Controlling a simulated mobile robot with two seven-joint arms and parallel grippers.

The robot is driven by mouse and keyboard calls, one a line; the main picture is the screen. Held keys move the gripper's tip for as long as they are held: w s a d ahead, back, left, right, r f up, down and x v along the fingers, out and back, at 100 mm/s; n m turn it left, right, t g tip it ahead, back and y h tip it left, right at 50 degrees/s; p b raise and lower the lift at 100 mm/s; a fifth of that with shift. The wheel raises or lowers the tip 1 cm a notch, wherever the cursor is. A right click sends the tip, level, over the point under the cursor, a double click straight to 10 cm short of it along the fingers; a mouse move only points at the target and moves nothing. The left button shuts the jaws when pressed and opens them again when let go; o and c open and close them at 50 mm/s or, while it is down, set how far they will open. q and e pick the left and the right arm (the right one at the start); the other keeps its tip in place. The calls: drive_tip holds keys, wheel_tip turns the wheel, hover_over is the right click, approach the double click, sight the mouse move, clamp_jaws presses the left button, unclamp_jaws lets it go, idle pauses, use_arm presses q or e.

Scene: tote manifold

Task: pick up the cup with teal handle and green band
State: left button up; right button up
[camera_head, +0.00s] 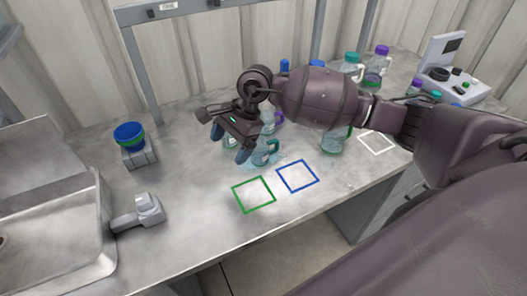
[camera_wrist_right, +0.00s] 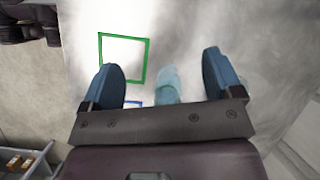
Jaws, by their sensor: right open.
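A small translucent cup with a teal handle (camera_head: 265,154) stands on the counter below my right gripper, behind the green and blue squares. A green band cannot be made out on it at this size. A second pale teal vessel shows partly behind the gripper fingers. My right gripper (camera_head: 229,144) is open, pointing down over these cups, its fingers hiding part of them. In the right wrist view a blurred translucent teal cup (camera_wrist_right: 168,84) lies between the two open blue fingertips (camera_wrist_right: 165,78), with no contact visible. My left gripper is not in view.
Green (camera_head: 254,194) and blue (camera_head: 297,176) square outlines mark clear counter. A clear bottle (camera_head: 334,142) stands right, partly behind my arm; teal- and purple-capped bottles (camera_head: 376,66) stand farther back. A blue-green bowl on a grey stand (camera_head: 139,156) and a sink (camera_head: 50,218) are left.

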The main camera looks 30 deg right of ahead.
drive_tip(key=w+d+r+n+h, duration=0.1)
drive_tip(key=w+d+r+h, duration=0.15)
drive_tip(key=d+h, duration=0.45)
drive_tip(key=y, duration=0.2)
approach(258, 147)
drive_tip(key=s+a+f, duration=0.2)
drive_tip(key=shift+s+d+f+p, duration=0.1)
drive_tip(key=shift+f+p, duration=0.15)
drive_tip(key=shift+f, duration=1.05)
drive_tip(key=shift+s+d+f+p, duration=0.1)
drive_tip(key=shift+f+p, duration=0.15)
drive_tip(key=shift+f, duration=1.05)
drive_tip(key=c, duration=1)
